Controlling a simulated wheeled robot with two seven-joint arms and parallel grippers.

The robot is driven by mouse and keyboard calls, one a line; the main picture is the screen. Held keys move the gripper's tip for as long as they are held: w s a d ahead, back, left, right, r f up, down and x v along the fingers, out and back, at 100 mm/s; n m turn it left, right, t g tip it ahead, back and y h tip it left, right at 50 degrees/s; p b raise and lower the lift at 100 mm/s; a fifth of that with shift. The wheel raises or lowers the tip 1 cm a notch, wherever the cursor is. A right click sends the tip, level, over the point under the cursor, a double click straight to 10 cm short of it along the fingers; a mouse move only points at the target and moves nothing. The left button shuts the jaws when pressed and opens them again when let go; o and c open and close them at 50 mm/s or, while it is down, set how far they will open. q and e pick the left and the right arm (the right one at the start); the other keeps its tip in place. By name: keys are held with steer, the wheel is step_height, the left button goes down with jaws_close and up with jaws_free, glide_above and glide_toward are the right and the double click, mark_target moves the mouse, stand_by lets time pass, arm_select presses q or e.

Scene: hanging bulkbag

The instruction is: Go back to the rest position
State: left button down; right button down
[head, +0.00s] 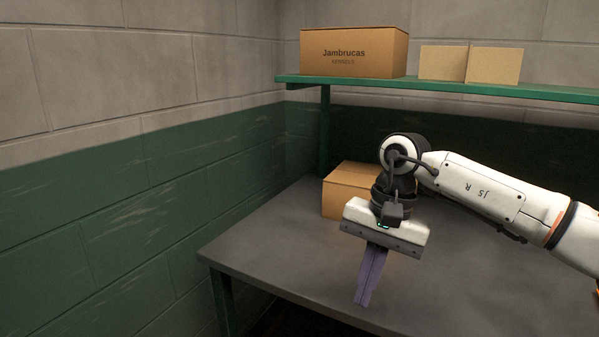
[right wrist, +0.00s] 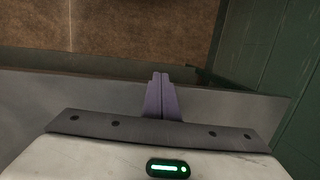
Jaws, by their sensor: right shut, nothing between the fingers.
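My right gripper (head: 361,301) hangs over the grey table (head: 260,246) near its front left part, its purple fingers pointing down. The fingers are pressed together with nothing between them. In the right wrist view the same closed fingers (right wrist: 161,77) show against the table's edge and the brown floor beyond. My right arm reaches in from the right edge of the head view. My left gripper is not in view. No hanging bag shows in either view.
A cardboard box (head: 344,188) stands on the table behind my right gripper. A green shelf (head: 440,88) above holds a large labelled box (head: 353,54) and two smaller boxes (head: 443,62) (head: 495,65). A green and grey block wall (head: 130,210) closes off the left.

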steer(key=s+a+f+m+g+y, duration=0.1)
steer(key=s+a+f+m+y, duration=0.2)
steer(key=a, duration=0.5)
steer(key=s+a+f+g+y, duration=0.2)
steer(key=s+a+y, duration=0.2)
steer(key=s+a, duration=0.3)
steer(key=s+a+r+m+t+y, duration=0.1)
steer(key=a+r+m+t+y, duration=0.2)
steer(key=m+y, duration=0.4)
steer(key=a+r+m+t+y, duration=0.1)
steer(key=a+r+m+y, duration=0.1)
steer(key=a+m+y, duration=0.35)
steer(key=w+d+f+m+t+h, duration=0.2)
steer(key=d+f+m+t+h, duration=0.5)
steer(key=m, duration=1)
steer(key=w+d+f+m+t+h, duration=0.3)
steer(key=d+f+m+t+h, duration=0.35)
steer(key=m, duration=1.05)
steer(key=s+d+f+m+g+h, duration=0.2)
steer(key=s+d+f+m, duration=0.5)
steer(key=s+f, duration=0.2)
steer(key=s+d+f+m+g+h, duration=0.3)
steer(key=s+d+f+m, duration=0.4)
steer(key=s+f, duration=0.3)
step_height(320, 180, down, 3)
steer(key=shift+s+d+r+m, duration=0.1)
steer(key=shift+s+d+m, duration=0.05)
steer(key=shift+d+m, duration=0.25)
